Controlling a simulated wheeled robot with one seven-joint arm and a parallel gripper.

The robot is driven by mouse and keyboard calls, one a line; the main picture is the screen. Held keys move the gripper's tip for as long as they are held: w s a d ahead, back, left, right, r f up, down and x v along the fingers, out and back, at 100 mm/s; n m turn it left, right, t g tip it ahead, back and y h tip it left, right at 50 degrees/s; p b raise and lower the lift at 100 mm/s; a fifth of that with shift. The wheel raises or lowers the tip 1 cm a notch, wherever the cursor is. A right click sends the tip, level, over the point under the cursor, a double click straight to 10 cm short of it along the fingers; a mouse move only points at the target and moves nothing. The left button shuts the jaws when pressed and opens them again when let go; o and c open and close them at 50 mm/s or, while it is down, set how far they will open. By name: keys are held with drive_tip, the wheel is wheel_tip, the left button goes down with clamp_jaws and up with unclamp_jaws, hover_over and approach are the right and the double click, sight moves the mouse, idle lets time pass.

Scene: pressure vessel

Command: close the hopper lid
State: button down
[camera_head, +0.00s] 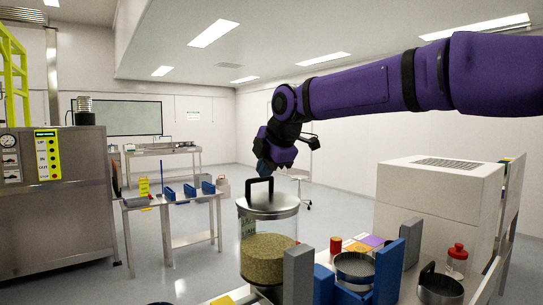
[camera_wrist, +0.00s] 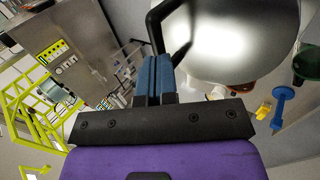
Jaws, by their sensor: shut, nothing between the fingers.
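The hopper (camera_head: 268,258) is a clear cylinder partly filled with greenish-brown granules, at the front centre of the head view. Its round metal lid (camera_head: 280,202) lies across the top, roughly level; I cannot tell whether it is fully seated. The lid carries an upright black loop handle (camera_head: 271,183). My gripper (camera_head: 261,174) is just above the lid, close to the handle, fingers pointing down. In the wrist view my blue fingers (camera_wrist: 154,75) are together and empty, beside the black handle (camera_wrist: 155,32), with the shiny lid (camera_wrist: 240,30) to the right. Contact with the handle is unclear.
Right of the hopper stand a grey block (camera_head: 297,275), blue upright holders (camera_head: 388,270), a metal sieve (camera_head: 354,267) and a red-capped jar (camera_head: 456,260). A big white box (camera_head: 438,205) is behind them. A steel machine (camera_head: 55,205) and a side table (camera_head: 172,240) stand left.

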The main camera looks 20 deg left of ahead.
drive_tip(key=shift+w+a+f, duration=0.15)
drive_tip(key=shift+a+f, duration=0.1)
drive_tip(key=shift+f, duration=0.1)
